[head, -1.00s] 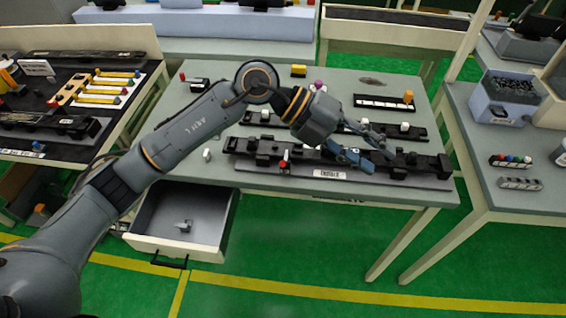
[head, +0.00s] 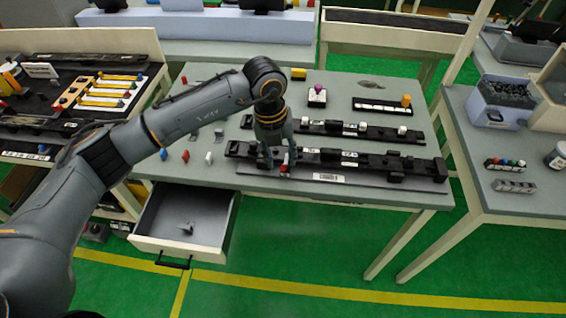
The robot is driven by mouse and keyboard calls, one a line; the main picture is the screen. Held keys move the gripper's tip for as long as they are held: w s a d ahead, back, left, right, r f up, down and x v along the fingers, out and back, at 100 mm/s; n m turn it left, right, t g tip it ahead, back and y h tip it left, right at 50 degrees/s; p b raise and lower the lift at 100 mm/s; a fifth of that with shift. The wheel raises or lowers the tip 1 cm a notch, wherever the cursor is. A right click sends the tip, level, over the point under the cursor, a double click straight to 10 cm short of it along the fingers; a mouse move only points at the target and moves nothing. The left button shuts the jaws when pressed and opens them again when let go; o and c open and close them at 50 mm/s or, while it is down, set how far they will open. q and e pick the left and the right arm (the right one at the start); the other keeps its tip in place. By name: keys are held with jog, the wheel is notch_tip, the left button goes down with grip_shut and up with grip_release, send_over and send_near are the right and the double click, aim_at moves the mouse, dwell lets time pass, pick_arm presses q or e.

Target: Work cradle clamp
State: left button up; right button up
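A long black cradle (head: 362,161) lies on a grey base on the table's front part. A small red clamp handle (head: 285,162) shows near its left end. My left gripper (head: 279,165) points down over that end. Its fingers are apart, one on each side of the red handle as seen from here. I cannot tell whether either finger touches it. The gripper hides part of the cradle around the clamp. My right gripper is not in view.
A second black rail (head: 378,132) with white clips lies behind the cradle. Several small loose pieces, including a red one (head: 186,156), stand left of it. An open drawer (head: 180,244) juts out at the table's front left. A blue bin (head: 500,98) stands on the right table.

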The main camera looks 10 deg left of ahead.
aim_at(283, 169)
pick_arm(q)
jog(key=shift+d+f+p, duration=0.15)
jog(key=shift+f+p, duration=0.1)
jog(key=shift+f, duration=1)
jog(key=shift+d+f+p, duration=0.15)
jog(key=shift+f+p, duration=0.1)
jog(key=shift+f, duration=0.95)
grip_shut()
